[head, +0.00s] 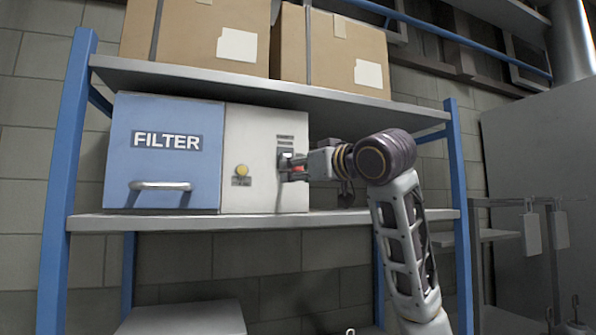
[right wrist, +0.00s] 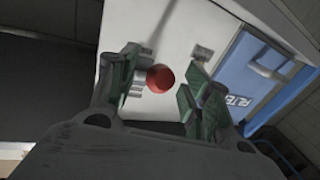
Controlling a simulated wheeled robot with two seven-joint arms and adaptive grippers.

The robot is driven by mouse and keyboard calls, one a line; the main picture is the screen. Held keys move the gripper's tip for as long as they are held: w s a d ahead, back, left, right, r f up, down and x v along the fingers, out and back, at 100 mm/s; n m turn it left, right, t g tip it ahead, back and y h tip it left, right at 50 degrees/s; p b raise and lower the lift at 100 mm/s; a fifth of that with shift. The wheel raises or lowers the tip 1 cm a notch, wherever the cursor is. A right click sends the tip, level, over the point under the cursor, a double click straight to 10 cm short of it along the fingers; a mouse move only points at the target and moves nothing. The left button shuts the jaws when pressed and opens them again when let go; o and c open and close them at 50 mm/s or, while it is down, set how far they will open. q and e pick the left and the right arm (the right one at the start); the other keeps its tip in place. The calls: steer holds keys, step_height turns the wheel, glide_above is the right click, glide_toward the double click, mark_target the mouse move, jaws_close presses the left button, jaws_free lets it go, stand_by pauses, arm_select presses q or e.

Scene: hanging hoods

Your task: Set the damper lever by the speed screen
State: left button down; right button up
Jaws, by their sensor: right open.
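A grey panel (head: 250,158) beside the blue FILTER box carries a small control with a red ball knob (head: 297,168), which I take to be the damper lever. My right gripper (head: 291,168) reaches it from the right and partly hides it. In the right wrist view the red ball (right wrist: 160,78) sits between the two green-padded fingers, with gaps on both sides. The right gripper is open and holds nothing. I cannot make out a speed screen; small dark markings (head: 285,141) show above the lever, too small to read. My left gripper is not in view.
The blue box (head: 165,155) with a bar handle stands left of the panel, on a shelf (head: 180,222) with blue posts. Cardboard boxes (head: 200,30) fill the shelf above. The shelf right of the panel is clear apart from my arm.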

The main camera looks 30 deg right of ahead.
steer(key=shift+w, duration=0.45)
jaws_close()
